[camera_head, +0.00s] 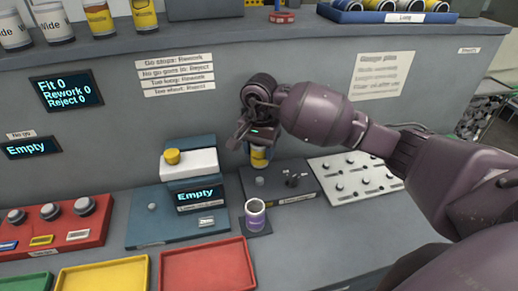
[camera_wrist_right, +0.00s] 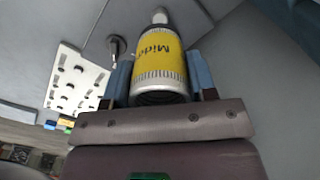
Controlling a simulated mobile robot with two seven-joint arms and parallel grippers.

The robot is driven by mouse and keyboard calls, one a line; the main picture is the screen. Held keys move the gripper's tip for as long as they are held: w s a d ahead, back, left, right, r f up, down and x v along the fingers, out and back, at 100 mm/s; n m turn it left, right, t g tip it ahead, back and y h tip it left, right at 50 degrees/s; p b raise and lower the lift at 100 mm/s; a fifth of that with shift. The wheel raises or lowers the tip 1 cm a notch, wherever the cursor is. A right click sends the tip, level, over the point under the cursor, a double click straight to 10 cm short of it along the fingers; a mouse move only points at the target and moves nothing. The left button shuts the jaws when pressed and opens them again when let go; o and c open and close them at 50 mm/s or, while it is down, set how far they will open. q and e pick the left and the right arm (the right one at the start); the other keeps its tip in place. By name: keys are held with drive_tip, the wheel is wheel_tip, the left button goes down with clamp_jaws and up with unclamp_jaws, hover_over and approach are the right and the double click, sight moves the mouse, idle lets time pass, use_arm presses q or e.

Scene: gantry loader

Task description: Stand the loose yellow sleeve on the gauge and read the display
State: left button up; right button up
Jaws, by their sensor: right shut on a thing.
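My right gripper (camera_head: 255,143) is shut on a yellow sleeve (camera_head: 260,157) with pale ends, over the back of a dark plate with small posts (camera_head: 258,182). In the right wrist view the sleeve (camera_wrist_right: 160,65), lettered "Midd", sits between the blue fingers of the gripper (camera_wrist_right: 160,85). A pale post tip shows at its far end; I cannot tell whether the sleeve touches it. The blue gauge-like station (camera_head: 150,228) has a display (camera_head: 200,197) reading "Empty" and a white block (camera_head: 190,163) with a yellow knob. My left gripper is out of view.
A purple sleeve (camera_head: 255,216) stands on a dark pad in front. A white pegged board (camera_head: 355,178) lies to the right. Red (camera_head: 208,272) and yellow (camera_head: 100,279) trays lie at the front. The wall display (camera_head: 66,90) reads Fit 0, Rework 0, Reject 0. Cans stand on the upper ledge.

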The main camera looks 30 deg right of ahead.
drive_tip(key=shift+f, duration=0.1)
drive_tip(key=shift+f+b, duration=0.7)
drive_tip(key=shift+f, duration=0.85)
drive_tip(key=shift+f+b, duration=0.4)
drive_tip(key=shift+f, duration=0.55)
drive_tip(key=shift+f+b, duration=0.65)
drive_tip(key=shift+f, duration=0.3)
drive_tip(key=shift+f, duration=0.15)
drive_tip(key=o, duration=1.2)
